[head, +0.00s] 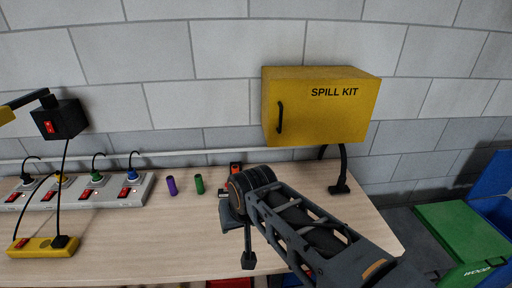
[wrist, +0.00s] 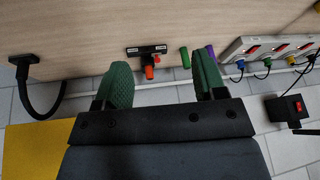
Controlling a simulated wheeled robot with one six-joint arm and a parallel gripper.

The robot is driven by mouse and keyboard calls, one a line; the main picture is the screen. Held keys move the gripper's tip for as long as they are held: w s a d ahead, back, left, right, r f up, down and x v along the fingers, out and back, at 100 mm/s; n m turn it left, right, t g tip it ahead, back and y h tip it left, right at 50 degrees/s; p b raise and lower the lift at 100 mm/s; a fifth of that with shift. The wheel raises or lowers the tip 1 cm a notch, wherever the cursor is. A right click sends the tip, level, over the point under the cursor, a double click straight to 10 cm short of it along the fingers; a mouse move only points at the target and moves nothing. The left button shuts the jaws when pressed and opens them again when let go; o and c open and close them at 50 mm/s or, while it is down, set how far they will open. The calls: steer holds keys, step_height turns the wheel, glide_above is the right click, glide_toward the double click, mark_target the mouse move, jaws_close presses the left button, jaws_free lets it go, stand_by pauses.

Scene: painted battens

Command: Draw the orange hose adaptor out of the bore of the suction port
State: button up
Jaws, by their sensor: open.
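The orange hose adaptor (wrist: 149,72) shows in the wrist view as a short orange piece at the dark suction port (wrist: 147,50). It sticks out from the port towards the bottom of the picture, and its inner end is hidden. In the head view a bit of orange (head: 236,167) shows at the back of the table, partly covered by my arm. My gripper (wrist: 163,82) is open and empty, with its two green-padded fingers wide apart. In the wrist view the adaptor appears between the fingers, with a gap to each; neither finger visibly touches it.
A purple cylinder (head: 171,186) and a green cylinder (head: 199,184) stand left of the port. Power strips (head: 85,192) with plugs fill the table's left. A yellow spill kit box (head: 318,108) is above, and a black stand (head: 341,182) is at right.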

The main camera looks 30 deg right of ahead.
steer(key=w+d+r+m+b, duration=0.2)
steer(key=w+d+m, duration=0.1)
steer(key=w+m, duration=0.65)
steer(key=m+b, duration=0.4)
steer(key=m, duration=2)
glide_toward(235, 167)
steer(key=p+x, duration=0.1)
steer(key=x, duration=1.1)
steer(key=shift+f, duration=0.3)
steer(key=shift+c, duration=0.4)
steer(key=c, duration=0.9)
steer(key=shift+r, duration=0.1)
steer(key=shift+c, duration=0.2)
steer(key=shift+r+p, duration=2.6)
steer(key=shift+r, duration=0.25)
